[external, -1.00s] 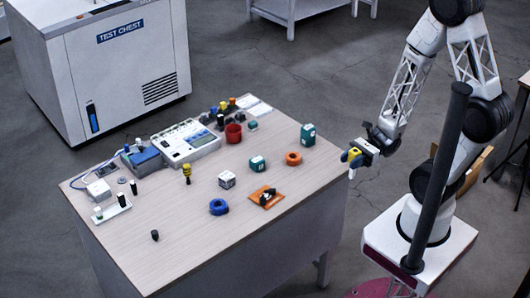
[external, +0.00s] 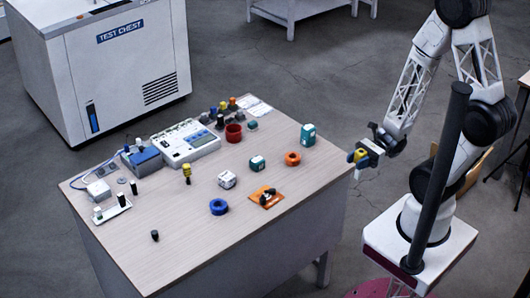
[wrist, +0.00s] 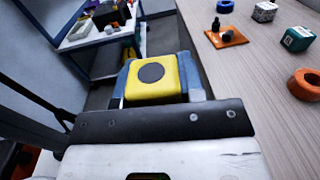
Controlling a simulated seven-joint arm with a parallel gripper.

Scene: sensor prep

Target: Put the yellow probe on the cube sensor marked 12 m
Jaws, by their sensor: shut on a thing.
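My gripper (external: 360,158) is shut on a yellow block with a dark round spot (wrist: 151,74), held just off the right edge of the table. Its blue fingers sit on both sides of the block in the wrist view. A yellow-and-black upright piece (external: 187,171), probe-like in shape, stands on the table near the grey instrument. Cube-shaped pieces on the table are a white one (external: 227,180), a teal one (external: 257,163) and a taller teal one (external: 307,134). Their markings are too small to read, so I cannot tell which says 12 m.
An orange ring (external: 292,159), a blue ring (external: 219,207) and an orange plate with a dark part (external: 257,200) lie on the table (external: 180,240). A red cup (external: 233,133) and the instrument (external: 190,146) stand farther back. The front of the table is mostly clear.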

